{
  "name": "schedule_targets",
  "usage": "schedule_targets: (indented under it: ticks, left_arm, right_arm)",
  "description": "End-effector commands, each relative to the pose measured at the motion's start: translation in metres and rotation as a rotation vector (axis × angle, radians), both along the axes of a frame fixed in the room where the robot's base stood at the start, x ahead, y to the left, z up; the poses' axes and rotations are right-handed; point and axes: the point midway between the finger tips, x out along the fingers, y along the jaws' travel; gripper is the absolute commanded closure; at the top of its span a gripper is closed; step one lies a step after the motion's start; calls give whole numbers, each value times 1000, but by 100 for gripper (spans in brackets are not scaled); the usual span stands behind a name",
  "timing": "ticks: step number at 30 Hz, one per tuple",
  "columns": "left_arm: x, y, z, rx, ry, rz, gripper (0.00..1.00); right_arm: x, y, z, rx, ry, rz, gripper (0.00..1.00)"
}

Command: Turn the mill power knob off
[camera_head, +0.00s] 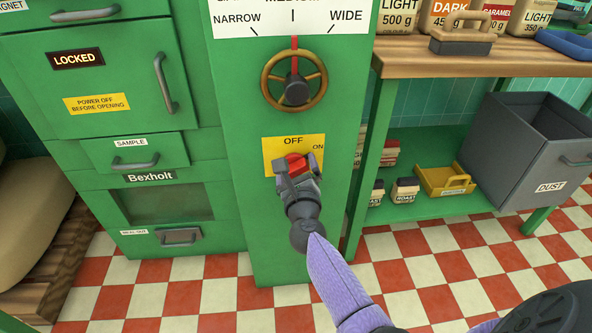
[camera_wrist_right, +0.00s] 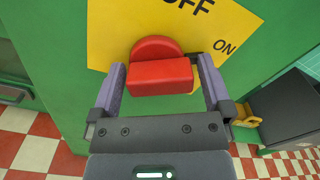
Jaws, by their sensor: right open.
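The red power knob (camera_head: 295,160) sits on a yellow plate (camera_head: 269,147) marked OFF at the top and ON at the right, on the green mill's front. My right gripper (camera_head: 297,164) is at the knob and partly hides it. In the right wrist view the knob's red bar (camera_wrist_right: 160,77) lies crosswise between the two fingers of my open right gripper (camera_wrist_right: 161,68). One finger is close to each end of the bar; I cannot tell whether they touch. Which label the knob points to is unclear. My left gripper is out of view.
A brass handwheel (camera_head: 264,82) is just above the plate, under a NARROW to WIDE scale (camera_head: 292,18). Green drawers (camera_head: 134,152) are at left. A wooden bench (camera_head: 480,58) with bags and a grey DUST bin (camera_head: 515,150) stand at right.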

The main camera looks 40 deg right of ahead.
Motion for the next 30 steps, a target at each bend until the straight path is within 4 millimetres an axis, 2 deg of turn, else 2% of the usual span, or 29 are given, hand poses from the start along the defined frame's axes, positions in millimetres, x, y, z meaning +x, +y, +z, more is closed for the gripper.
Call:
schedule_targets:
  ticks: [2,12,13,22,30]
  left_arm:
    - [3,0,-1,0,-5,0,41]
    - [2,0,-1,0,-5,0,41]
    - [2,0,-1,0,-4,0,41]
    - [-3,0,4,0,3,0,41]
    - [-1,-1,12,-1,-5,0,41]
  right_arm:
    - [0,0,0,0,0,0,2]
    - [0,0,0,0,0,0,74]
    - [0,0,0,0,0,0,78]
    - [0,0,1,-44,26,-1,78]
    - [0,0,3,-204,125,-1,78]
